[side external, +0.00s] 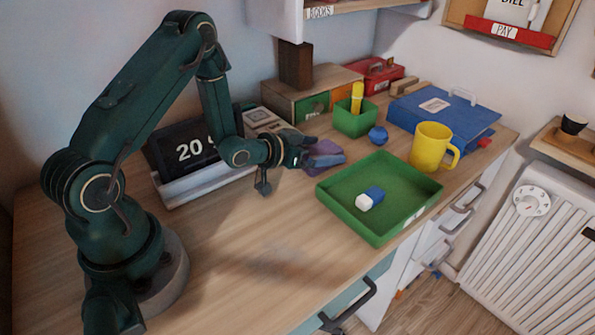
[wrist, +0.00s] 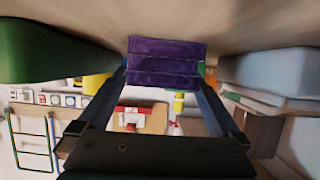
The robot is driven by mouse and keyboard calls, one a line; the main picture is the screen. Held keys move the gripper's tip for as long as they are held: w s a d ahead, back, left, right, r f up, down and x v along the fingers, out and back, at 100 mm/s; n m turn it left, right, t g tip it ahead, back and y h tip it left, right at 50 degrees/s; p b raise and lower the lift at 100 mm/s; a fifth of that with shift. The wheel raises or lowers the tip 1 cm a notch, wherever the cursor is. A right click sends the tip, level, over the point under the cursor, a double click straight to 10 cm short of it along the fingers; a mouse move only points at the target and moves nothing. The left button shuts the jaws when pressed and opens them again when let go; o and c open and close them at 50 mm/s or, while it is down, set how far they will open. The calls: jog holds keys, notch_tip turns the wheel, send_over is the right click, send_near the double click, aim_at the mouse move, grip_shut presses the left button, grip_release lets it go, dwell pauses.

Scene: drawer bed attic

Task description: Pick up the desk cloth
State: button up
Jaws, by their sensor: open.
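The desk cloth (side external: 326,157) is a folded purple cloth lying on the wooden desk, left of the green tray. In the wrist view the cloth (wrist: 165,62) shows as stacked purple folds between my two fingers. My gripper (side external: 305,150) is low over the desk, right at the cloth's left end, and partly hides it. It is open, with the fingers apart. I cannot tell whether the fingers touch the cloth.
A green tray (side external: 340,205) holding a blue-and-white eraser (side external: 370,198) stands to the right. Behind are a green pen cup (side external: 355,122), a blue ball (side external: 378,135) and a yellow mug (side external: 430,147). A clock (side external: 190,150) stands left. The front desk is clear.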

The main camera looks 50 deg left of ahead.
jog(key=c, duration=1.3)
